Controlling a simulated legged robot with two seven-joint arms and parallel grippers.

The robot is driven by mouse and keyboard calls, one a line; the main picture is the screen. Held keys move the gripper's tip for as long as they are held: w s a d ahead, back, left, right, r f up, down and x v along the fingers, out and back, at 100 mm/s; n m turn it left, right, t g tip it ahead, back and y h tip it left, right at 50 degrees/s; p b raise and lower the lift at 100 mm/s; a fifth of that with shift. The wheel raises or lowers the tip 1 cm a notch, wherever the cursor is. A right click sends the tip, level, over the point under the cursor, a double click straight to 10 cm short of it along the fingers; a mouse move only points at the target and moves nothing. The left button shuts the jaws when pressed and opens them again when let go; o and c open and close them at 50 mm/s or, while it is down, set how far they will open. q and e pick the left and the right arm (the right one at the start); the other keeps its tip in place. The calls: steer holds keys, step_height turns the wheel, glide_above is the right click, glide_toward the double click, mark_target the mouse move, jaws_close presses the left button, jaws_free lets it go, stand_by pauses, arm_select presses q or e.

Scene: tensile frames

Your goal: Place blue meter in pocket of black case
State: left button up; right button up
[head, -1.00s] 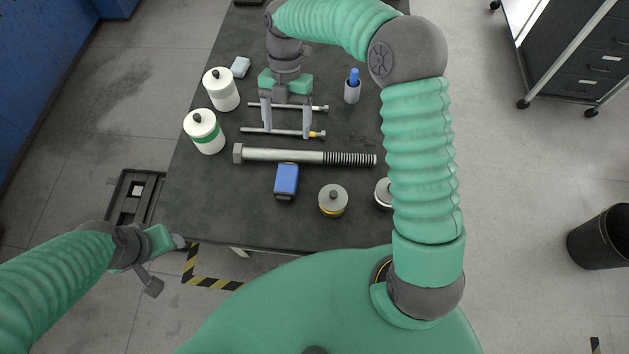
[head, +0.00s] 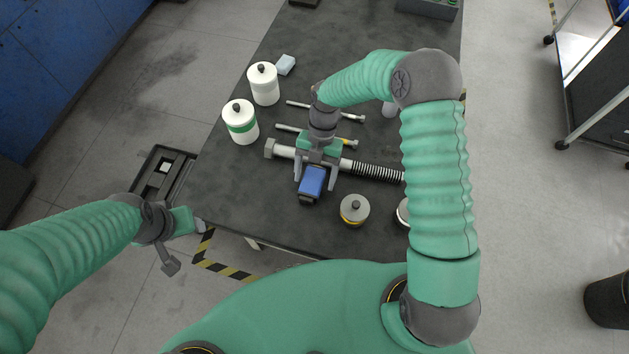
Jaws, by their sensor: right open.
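The blue meter (head: 312,182), a small blue block with a dark end, lies on the dark table near its front edge. My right gripper (head: 315,178) is open over it, with one finger on each side of the meter; I cannot tell whether they touch it. A black case (head: 152,187) with compartments and a small white piece inside stands low at the left, beside the table. My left gripper (head: 184,240) hangs near the table's front left corner, apart from the meter; its finger opening is unclear.
A large bolt (head: 375,171) lies just behind the meter, partly under my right gripper. A grey-lidded yellow pot (head: 354,210) stands close to the meter's right. Two white jars (head: 240,120) stand at the table's left side. Thin rods (head: 325,110) lie behind the bolt.

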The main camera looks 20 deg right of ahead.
steer(key=shift+s+a+f, duration=0.15)
steer(key=shift+a+f, duration=0.2)
steer(key=shift+f, duration=0.05)
steer(key=shift+a, duration=0.4)
steer(key=shift+d+f, duration=0.2)
steer(key=shift+d, duration=0.35)
steer(key=shift+a, duration=0.4)
steer(key=c, duration=1.1)
steer(key=shift+d, duration=0.1)
steer(key=c, duration=0.5)
steer(key=shift+d, duration=0.2)
jaws_close()
